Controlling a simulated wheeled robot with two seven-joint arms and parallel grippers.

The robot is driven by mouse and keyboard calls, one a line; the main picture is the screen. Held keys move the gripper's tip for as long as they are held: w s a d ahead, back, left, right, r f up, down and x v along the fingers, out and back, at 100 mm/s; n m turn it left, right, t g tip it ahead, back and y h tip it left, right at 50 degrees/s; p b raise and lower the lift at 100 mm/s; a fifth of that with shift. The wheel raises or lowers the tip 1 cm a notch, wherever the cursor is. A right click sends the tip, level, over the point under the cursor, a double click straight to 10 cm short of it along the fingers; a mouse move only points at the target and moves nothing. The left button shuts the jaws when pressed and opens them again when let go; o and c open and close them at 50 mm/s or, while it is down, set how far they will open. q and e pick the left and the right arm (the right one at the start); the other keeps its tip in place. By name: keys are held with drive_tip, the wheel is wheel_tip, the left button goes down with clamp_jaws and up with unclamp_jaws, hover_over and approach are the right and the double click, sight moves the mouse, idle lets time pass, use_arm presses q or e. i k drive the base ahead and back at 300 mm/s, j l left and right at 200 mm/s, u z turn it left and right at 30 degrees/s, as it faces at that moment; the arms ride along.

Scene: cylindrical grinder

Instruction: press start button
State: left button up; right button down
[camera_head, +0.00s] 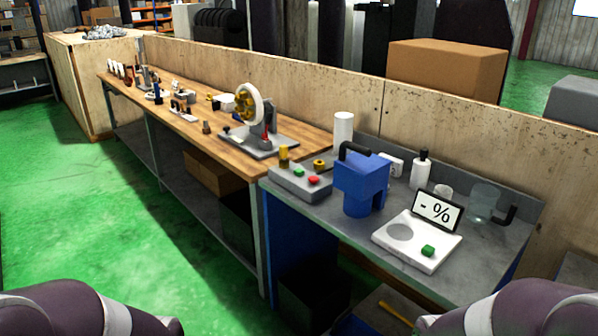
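A grey control box (290,187) sits on the left end of the grey bench. On its top are a green button (299,172) and a red button (313,180), with a yellow-and-dark knob (284,156) at its back left corner. A white device (393,246) to the right has another green button (428,250), a round grey dish and a display (437,211) reading "- %". I cannot read a label on any button. Neither gripper is in view. Only purple-grey links of my arms show at the lower left and lower right corners.
A blue machine (361,184) stands between the control box and the white device. White bottles (421,171) and a clear container (483,203) stand behind. A wooden bench (180,92) with a wheel machine (250,105) adjoins. Green floor (60,190) is open at left.

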sight(299, 172)
drive_tip(key=i+j, duration=0.25)
drive_tip(key=i, duration=0.25)
drive_tip(key=i+j, duration=0.25)
drive_tip(key=i, duration=0.25)
drive_tip(key=i+j, duration=0.25)
drive_tip(key=i, duration=0.3)
drive_tip(key=i+j, duration=0.25)
drive_tip(key=i, duration=0.25)
drive_tip(key=i+j, duration=0.25)
drive_tip(key=i, duration=0.25)
